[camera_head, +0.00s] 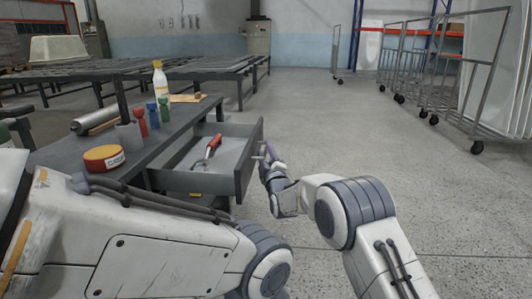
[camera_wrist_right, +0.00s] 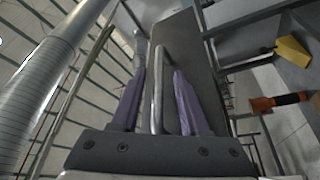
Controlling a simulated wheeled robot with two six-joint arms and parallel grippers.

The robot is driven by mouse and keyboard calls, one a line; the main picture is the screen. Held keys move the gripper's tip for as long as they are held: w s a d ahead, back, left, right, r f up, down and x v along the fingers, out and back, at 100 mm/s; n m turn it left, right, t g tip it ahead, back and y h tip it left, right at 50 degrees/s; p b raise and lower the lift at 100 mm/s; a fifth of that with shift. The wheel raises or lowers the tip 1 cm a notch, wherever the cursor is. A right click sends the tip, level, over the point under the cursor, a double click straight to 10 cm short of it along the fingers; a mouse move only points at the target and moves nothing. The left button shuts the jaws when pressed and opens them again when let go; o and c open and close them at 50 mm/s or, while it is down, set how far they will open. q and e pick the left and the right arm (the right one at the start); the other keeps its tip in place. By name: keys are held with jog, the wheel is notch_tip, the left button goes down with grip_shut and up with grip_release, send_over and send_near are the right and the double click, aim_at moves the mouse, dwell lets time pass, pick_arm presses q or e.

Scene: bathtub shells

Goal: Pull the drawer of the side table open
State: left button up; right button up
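The dark grey side table (camera_head: 130,140) stands at left in the head view. Its drawer (camera_head: 248,165) is pulled well out, showing its light inside floor and a red-handled tool (camera_head: 211,147). My right gripper (camera_head: 268,153) is at the outer face of the drawer front, by the handle. In the right wrist view the bar handle (camera_wrist_right: 157,88) stands between the two purple fingers of my right gripper (camera_wrist_right: 158,90). Gaps show on both sides of the bar, so the gripper looks open around it. My left arm crosses the lower left; its gripper is not in view.
On the table top are a red-and-yellow round tin (camera_head: 104,158), a grey cup (camera_head: 129,135), small coloured bottles (camera_head: 153,114), a metal roll (camera_head: 94,121) and a yellowish bottle (camera_head: 160,80). Wheeled racks (camera_head: 470,90) stand far right. The floor (camera_head: 340,130) right of the drawer is clear.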

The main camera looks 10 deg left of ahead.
jog(key=shift+s+d, duration=0.25)
jog(key=shift+s, duration=0.1)
jog(key=p+v, duration=0.3)
jog(key=v, duration=0.6)
jog(key=shift+s+f, duration=0.2)
jog(key=shift+s, duration=0.1)
jog(key=shift+d, duration=0.1)
jog(key=shift+r, duration=0.1)
